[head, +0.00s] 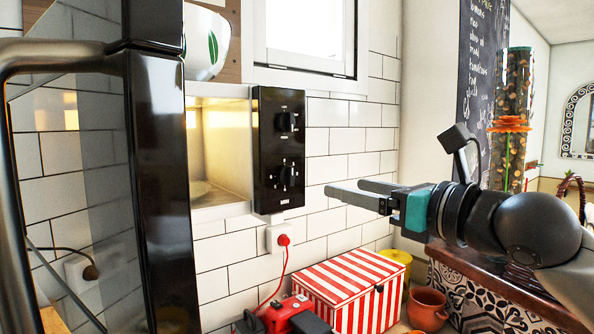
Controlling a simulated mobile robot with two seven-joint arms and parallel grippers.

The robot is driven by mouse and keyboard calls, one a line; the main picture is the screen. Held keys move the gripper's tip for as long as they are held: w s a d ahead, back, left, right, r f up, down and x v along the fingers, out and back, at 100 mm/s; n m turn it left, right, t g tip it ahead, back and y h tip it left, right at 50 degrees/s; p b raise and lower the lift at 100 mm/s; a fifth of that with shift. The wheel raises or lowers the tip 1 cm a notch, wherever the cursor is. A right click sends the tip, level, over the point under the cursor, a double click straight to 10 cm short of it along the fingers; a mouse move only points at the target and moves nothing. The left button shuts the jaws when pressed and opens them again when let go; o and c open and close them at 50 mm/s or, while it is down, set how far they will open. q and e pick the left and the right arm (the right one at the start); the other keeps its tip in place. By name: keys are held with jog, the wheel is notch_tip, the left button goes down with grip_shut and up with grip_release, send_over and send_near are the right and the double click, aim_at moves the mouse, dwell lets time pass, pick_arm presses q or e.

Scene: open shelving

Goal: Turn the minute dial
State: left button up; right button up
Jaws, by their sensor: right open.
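A black control panel (279,150) of a microwave faces me near the middle of the head view. It carries an upper dial (287,122) and a lower dial (288,175), both black knobs. Their markings are too small to read, so I cannot tell which is the minute dial. My right gripper (345,187) comes in from the right with its two fingers apart and nothing between them. Its fingertips point left at about the height of the lower dial, clear of the panel. My left gripper is not in view.
The microwave door (160,190) stands open on the left, with its dark handle (12,150) nearest me. Below are a red plug (284,240), a red-striped box (345,285) and pots (427,308). Space between gripper and panel looks free.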

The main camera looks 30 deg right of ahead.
jog(key=shift+w+p, duration=0.9)
jog(key=shift+p, duration=0.8)
jog(key=p, duration=0.1)
send_near(293, 175)
jog(key=shift+w, duration=1.65)
jog(key=shift+w+a, duration=0.1)
jog(key=shift+w, duration=0.6)
jog(key=shift+w+a, duration=0.15)
jog(key=shift+w, duration=0.55)
jog(key=shift+w+a+b, duration=0.1)
jog(key=shift+w+b, duration=1)
jog(key=shift+w, duration=0.15)
grip_shut()
